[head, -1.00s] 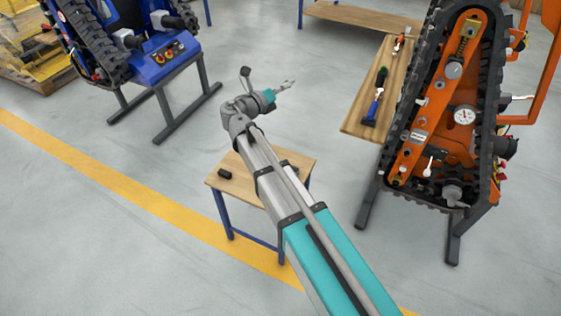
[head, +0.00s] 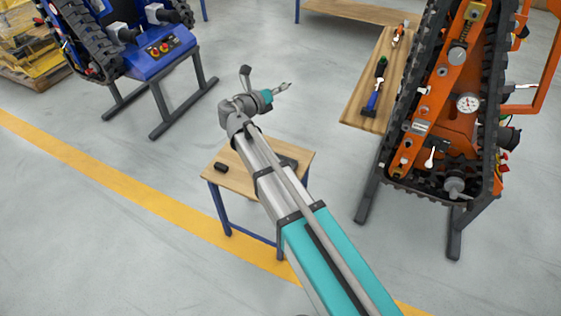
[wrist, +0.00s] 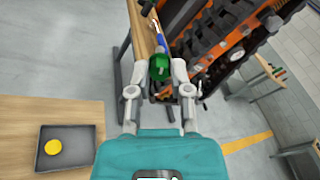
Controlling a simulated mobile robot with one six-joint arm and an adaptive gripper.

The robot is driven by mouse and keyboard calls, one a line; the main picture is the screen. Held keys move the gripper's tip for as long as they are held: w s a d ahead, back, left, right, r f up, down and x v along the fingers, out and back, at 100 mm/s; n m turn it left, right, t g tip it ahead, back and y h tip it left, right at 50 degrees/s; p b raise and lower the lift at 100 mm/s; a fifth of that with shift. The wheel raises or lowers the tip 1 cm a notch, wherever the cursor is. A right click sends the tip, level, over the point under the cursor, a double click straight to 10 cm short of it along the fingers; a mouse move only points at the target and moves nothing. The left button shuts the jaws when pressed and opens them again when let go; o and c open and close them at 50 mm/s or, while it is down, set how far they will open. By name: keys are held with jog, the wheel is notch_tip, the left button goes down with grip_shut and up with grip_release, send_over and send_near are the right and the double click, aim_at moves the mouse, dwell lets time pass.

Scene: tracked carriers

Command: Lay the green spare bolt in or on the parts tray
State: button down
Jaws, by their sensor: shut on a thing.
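My gripper (wrist: 160,72) is shut on the green spare bolt (wrist: 159,66), whose green end shows between the fingertips in the wrist view. In the head view my gripper (head: 282,88) is held out beyond the small wooden table, and the bolt is too small to make out there. The parts tray is a dark square tray (wrist: 91,161) on a wooden table, at the lower left of the wrist view, away from the fingers. A round yellow thing (wrist: 53,147) lies in it. In the head view my arm hides most of the tray (head: 290,162).
The small table (head: 232,178) also bears a black object (head: 221,167). A wooden bench (head: 362,105) with a blue-handled tool (head: 373,98) stands beside the orange tracked carrier (head: 425,130). A blue carrier (head: 148,62) is at upper left. Open floor lies between them.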

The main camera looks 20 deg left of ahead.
notch_tip(320, 180, down, 32)
jog(key=w+m+g+y+b, duration=0.1)
jog(key=m+g+b, duration=0.3)
jog(key=b, duration=1.9)
jog(key=shift+w+a+m+g+y, duration=0.25)
jog(key=shift+m+y, duration=0.55)
jog(key=shift+m, duration=0.6)
jog(key=shift+s+d, duration=0.1)
jog(key=shift+f+b, duration=4.5)
jog(key=shift+f, duration=0.05)
jog(key=shift+c, duration=2.4)
grip_release()
jog(key=shift+r, duration=0.15)
